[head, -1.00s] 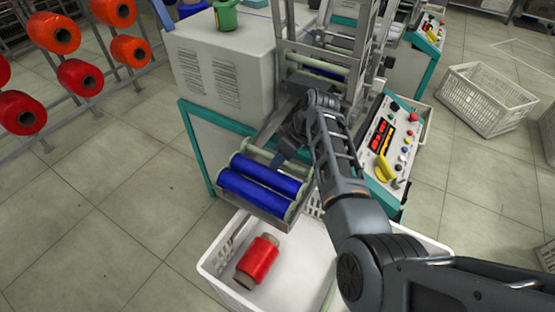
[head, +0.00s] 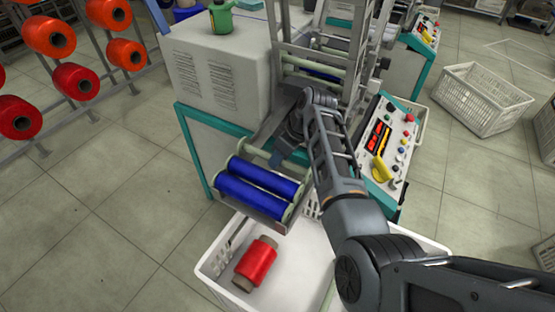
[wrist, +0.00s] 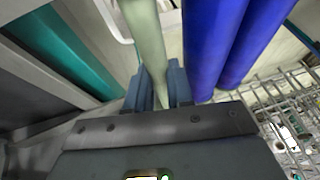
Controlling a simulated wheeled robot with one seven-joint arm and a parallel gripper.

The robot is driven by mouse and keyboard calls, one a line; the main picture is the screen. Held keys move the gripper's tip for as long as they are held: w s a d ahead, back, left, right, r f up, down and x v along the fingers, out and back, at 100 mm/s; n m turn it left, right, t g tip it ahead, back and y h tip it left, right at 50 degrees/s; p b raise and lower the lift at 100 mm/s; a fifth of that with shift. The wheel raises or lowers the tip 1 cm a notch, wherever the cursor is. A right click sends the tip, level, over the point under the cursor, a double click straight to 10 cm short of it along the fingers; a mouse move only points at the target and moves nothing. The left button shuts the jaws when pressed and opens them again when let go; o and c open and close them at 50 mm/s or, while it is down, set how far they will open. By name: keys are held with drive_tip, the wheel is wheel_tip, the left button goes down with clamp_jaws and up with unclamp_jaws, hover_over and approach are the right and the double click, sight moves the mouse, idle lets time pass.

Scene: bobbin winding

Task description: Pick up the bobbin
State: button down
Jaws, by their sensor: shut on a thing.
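A bare pale green bobbin (head: 259,154) lies at the back of the tray on the winding machine, behind two blue-wound bobbins (head: 258,187). In the wrist view the pale green bobbin (wrist: 143,35) runs between the two fingers of my gripper (wrist: 160,88), which is shut on it. The blue bobbins (wrist: 228,45) lie to its right in that view, apart from the fingers. In the head view my gripper (head: 284,160) is at the right end of the pale bobbin, and my wrist partly hides that end.
A white crate (head: 215,262) with a red-wound bobbin (head: 256,262) stands below the tray. The control panel (head: 390,145) is close to the right of my arm. The machine's frame (head: 281,50) rises behind. A rack of red and orange spools (head: 75,80) stands left.

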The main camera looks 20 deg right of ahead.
wheel_tip(320, 180, up, 3)
drive_tip(key=shift+f, duration=0.1)
drive_tip(key=s+d+r+b, duration=0.1)
drive_tip(key=d+r, duration=0.6)
drive_tip(key=d, duration=0.4)
drive_tip(key=shift+d, duration=0.35)
drive_tip(key=shift+s+a, duration=0.1)
